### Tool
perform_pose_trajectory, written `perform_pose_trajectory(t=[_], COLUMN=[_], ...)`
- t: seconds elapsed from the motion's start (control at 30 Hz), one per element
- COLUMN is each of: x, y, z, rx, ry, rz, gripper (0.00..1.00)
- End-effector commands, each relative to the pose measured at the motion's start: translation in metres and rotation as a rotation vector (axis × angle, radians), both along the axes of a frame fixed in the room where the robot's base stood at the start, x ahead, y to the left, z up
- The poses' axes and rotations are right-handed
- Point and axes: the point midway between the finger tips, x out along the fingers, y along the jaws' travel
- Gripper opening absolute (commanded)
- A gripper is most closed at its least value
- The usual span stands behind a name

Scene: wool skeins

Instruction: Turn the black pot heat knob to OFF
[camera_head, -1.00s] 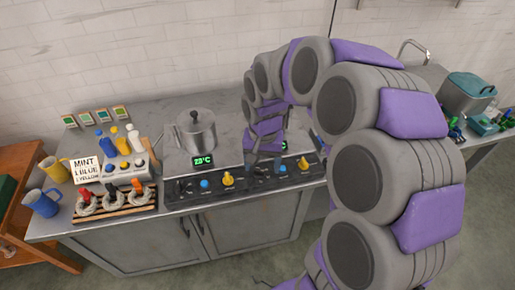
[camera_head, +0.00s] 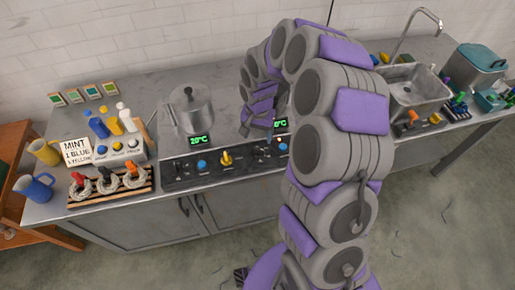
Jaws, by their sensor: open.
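The black control panel (camera_head: 215,173) runs along the counter's front edge. Its left part has a blue knob (camera_head: 201,164) and a yellow knob (camera_head: 226,159). Its right part has a dark knob (camera_head: 261,161) and a blue knob (camera_head: 283,147). A steel pot (camera_head: 188,108) with a lid stands behind the left part, with a green 20°C display (camera_head: 199,140). A second display (camera_head: 281,124) is partly covered by my arm. No black pot shows; my arm hides the space behind that display. My gripper (camera_head: 256,130) points down, open, above the panel's right part, apart from the knobs.
At left are a rack of skeins (camera_head: 110,185), several small bottles (camera_head: 111,122), a lettered sign (camera_head: 77,152), a yellow mug (camera_head: 43,152) and a blue mug (camera_head: 35,187). A sink (camera_head: 418,90) is behind my arm at right. The floor in front is open.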

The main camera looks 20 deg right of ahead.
Motion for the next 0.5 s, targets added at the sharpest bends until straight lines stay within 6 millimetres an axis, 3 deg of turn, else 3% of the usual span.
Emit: perform_pose_trajectory(t=[0.2, 0.5], x=[-0.001, -0.001], y=[-0.001, 0.000], z=[-0.044, -0.078], rx=[0.000, -0.001], ry=[0.002, 0.003], rz=[-0.001, 0.000], gripper=[0.72, 0.72])
